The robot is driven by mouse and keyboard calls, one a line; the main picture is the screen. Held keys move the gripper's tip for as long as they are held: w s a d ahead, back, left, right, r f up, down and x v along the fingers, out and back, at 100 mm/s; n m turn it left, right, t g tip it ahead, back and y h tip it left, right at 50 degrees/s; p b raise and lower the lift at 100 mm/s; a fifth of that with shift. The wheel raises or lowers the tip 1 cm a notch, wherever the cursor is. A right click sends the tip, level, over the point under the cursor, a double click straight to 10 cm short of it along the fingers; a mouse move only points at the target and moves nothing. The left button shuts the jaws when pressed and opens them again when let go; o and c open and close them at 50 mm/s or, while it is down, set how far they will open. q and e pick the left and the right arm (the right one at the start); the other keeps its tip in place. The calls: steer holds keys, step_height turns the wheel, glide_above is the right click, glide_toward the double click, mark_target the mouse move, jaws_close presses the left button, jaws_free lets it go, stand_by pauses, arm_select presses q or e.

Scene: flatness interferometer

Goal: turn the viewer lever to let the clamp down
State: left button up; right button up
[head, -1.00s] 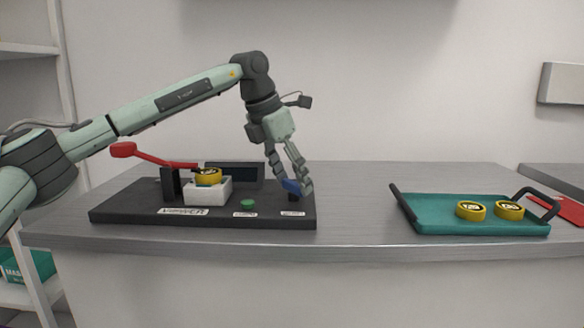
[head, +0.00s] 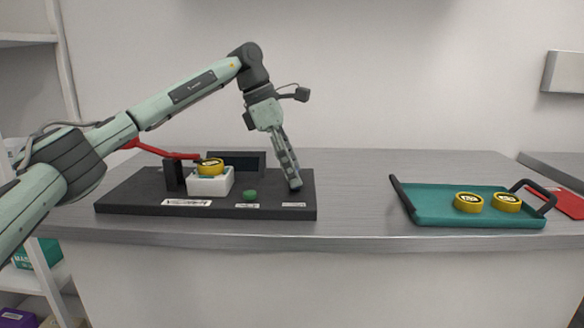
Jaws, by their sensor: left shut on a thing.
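The viewer (head: 130,200) is a black base plate on the counter. On it a white block (head: 210,186) bears a yellow round piece (head: 211,167). A red arm (head: 165,153) runs from the dark post (head: 173,175) up to the left, its far end hidden behind my left arm. Its dark tip lies at the yellow piece; I cannot tell whether they touch. My left gripper (head: 294,185) points down at the plate's right end, shut on the small blue lever, which its fingers now hide. My right gripper is not in view.
A green button (head: 250,196) and a dark screen (head: 240,162) are on the plate. A teal tray (head: 435,205) with dark handles and two yellow round pieces (head: 468,203) stands to the right. The counter (head: 355,190) between plate and tray is clear.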

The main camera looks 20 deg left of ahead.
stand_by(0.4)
arm_select(q)
steer(key=o, duration=1.2)
steer(key=shift+c, duration=0.2)
steer(key=v, duration=1.2)
steer(key=shift+r, duration=0.1)
steer(key=x, duration=1.2)
